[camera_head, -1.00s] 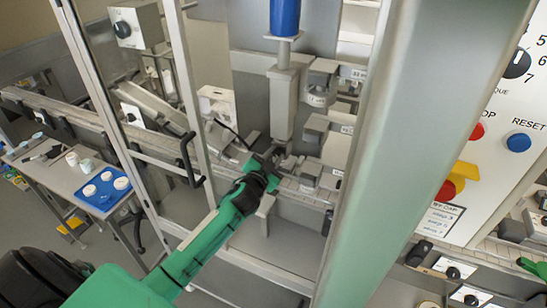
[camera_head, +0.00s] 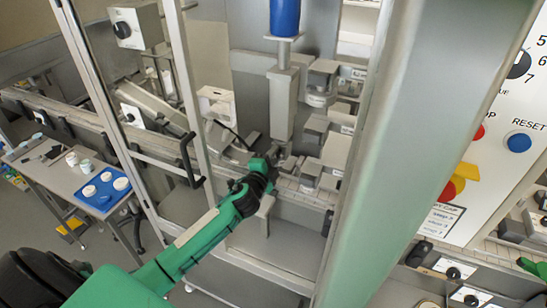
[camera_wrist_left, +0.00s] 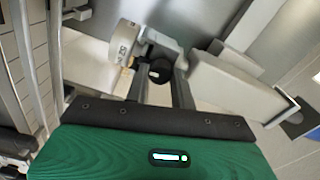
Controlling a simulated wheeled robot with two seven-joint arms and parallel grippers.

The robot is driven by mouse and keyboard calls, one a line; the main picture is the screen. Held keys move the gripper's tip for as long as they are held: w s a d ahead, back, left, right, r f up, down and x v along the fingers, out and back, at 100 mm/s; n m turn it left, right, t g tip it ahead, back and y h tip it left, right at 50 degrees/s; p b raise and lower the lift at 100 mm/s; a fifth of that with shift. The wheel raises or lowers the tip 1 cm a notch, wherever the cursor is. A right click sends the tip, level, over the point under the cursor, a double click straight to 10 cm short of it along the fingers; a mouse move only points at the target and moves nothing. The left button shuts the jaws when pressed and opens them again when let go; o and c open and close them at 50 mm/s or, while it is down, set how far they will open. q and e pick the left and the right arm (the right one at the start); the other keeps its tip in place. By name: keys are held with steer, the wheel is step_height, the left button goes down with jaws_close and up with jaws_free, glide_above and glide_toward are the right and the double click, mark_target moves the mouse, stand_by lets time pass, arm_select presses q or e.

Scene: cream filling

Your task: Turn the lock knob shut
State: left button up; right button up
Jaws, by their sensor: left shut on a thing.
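The lock knob (camera_wrist_left: 160,71) is a small round black knob, seen in the left wrist view between the fingers of my left gripper (camera_wrist_left: 161,80). The fingers are shut on it from both sides. In the head view my left gripper (camera_head: 277,157) reaches in through the frame to the fixtures at the conveyor, beneath the grey vertical press column. There the knob is too small and covered to make out. A pale round part with a printed label (camera_wrist_left: 124,42) sits just beside the knob in the wrist view.
A metal door frame with a black handle (camera_head: 187,160) stands left of my left arm. A wide grey post (camera_head: 415,140) stands to its right. A control panel with a blue reset button (camera_head: 518,142) is at the right. A blue tray (camera_head: 103,205) lies on the side table.

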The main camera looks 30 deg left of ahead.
arm_select(q)
steer(key=shift+m, duration=0.3)
stand_by(0.4)
steer(key=o, duration=1)
steer(key=shift+d, duration=0.1)
steer(key=shift+s+f, duration=0.1)
steer(key=shift+s, duration=0.1)
steer(key=s+b, duration=0.4)
steer(key=s, duration=0.9)
steer(key=shift+s+d+b, duration=0.2)
steer(key=shift+d+b, duration=0.1)
steer(key=shift+b, duration=0.05)
